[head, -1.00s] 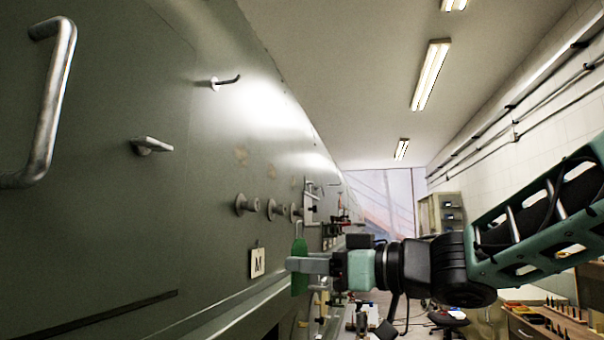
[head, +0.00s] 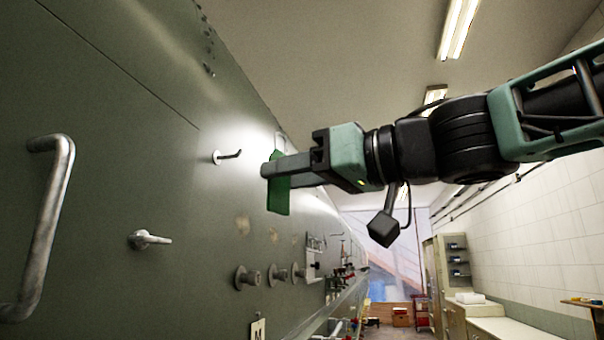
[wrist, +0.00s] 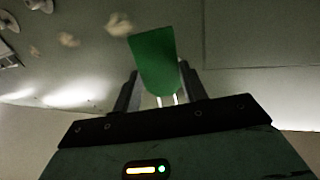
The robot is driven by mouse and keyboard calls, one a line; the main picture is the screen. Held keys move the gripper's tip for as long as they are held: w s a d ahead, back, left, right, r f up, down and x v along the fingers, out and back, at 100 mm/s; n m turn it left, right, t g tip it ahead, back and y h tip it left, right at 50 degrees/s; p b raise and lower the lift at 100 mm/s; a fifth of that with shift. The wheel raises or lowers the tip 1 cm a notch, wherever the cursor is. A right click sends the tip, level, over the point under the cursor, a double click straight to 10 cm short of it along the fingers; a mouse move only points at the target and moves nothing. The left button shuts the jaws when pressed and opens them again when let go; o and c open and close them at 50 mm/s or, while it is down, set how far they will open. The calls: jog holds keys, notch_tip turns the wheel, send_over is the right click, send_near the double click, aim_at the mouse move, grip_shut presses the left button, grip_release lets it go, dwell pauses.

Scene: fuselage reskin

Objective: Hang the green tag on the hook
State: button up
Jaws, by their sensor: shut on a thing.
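The green tag (head: 278,196) is held between the fingers of my gripper (head: 272,170), just to the right of the hook in the head view. It hangs down below the fingers, with a pale loop showing above it. In the wrist view the tag (wrist: 154,60) sticks out beyond the fingers (wrist: 158,92). The hook (head: 229,155) is a thin metal rod with a round base on the green fuselage wall, its end turned up to the right. The tag and the hook appear apart. The hook is not clearly visible in the wrist view.
The fuselage wall (head: 120,200) fills the left side. A large handle (head: 50,215), a small lever (head: 150,239) and several round knobs (head: 246,275) stick out of it. A white card (head: 257,330) is low on the wall.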

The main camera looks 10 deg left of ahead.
jog(key=shift+w+a+f+b, duration=0.15)
jog(key=shift+a+b, duration=0.2)
jog(key=shift+a, duration=0.8)
jog(key=shift+w+a+f+b, duration=0.1)
jog(key=shift+a+b, duration=0.3)
jog(key=shift+a, duration=0.7)
jog(key=shift+w+a+f+b, duration=0.15)
jog(key=shift+a+b, duration=0.2)
jog(key=shift+a, duration=0.8)
jog(key=shift+a+f+p, duration=0.45)
jog(key=shift+a+p, duration=0.05)
jog(key=shift+a, duration=0.05)
jog(key=o, duration=1.1)
jog(key=shift+s, duration=0.1)
jog(key=b+v, duration=0.4)
jog(key=v, duration=1.3)
jog(key=shift+d+b, duration=0.25)
jog(key=shift+b, duration=0.1)
